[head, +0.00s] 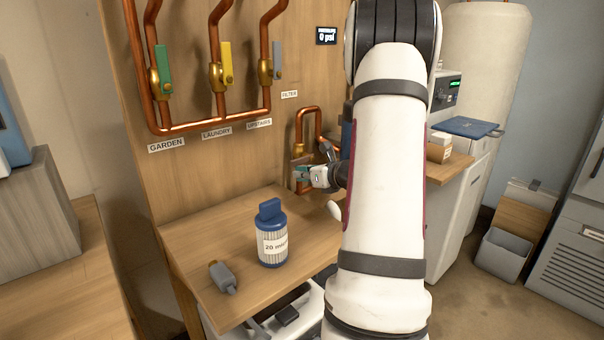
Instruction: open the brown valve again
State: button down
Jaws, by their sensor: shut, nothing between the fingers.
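The brown valve (300,160) is on the copper pipe loop low on the wooden panel, below and right of the FILTER label. Its brown handle is small in view and partly covered by my gripper, so I cannot tell its exact angle. My gripper (300,173) is shut with nothing held. Its fingertips are right at the valve, in front of or against the handle; I cannot tell whether they touch. My white arm (385,170) comes in from the right and hides part of the pipework behind it.
Green (163,68), yellow (226,63) and grey (278,60) valve levers stand upright above. A display (326,36) reads 0 psi.

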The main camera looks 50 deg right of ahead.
aim_at(301, 159)
jog(key=shift+r, duration=0.15)
jog(key=m+p, duration=0.1)
jog(key=p, duration=0.1)
jog(key=r+y+p, duration=0.1)
jog(key=p, duration=0.1)
jog(key=r+m+p, duration=0.1)
jog(key=p, duration=0.1)
jog(key=shift+a+r+m+t+y, duration=0.15)
jog(key=shift+a+m+t+y, duration=0.15)
jog(key=shift+y, duration=0.1)
notch_tip(301, 159, up, 2)
jog(key=m+t+y+p, duration=0.1)
jog(key=m+p, duration=0.2)
jog(key=p, duration=0.2)
jog(key=shift+d+r+p, duration=0.15)
jog(key=shift+p, duration=0.2)
jog(key=d+r+m+p, duration=0.1)
jog(key=m+p, duration=0.1)
jog(key=d+r+m+t+y+p, duration=0.1)
jog(key=m+p, duration=0.1)
jog(key=r+m+t+y+p, duration=0.1)
jog(key=m+p, duration=0.1)
jog(key=m, duration=0.1)
jog(key=shift+s+d+r, duration=0.15)
jog(key=shift+s+d, duration=0.15)
jog(key=shift+d, duration=0.2)
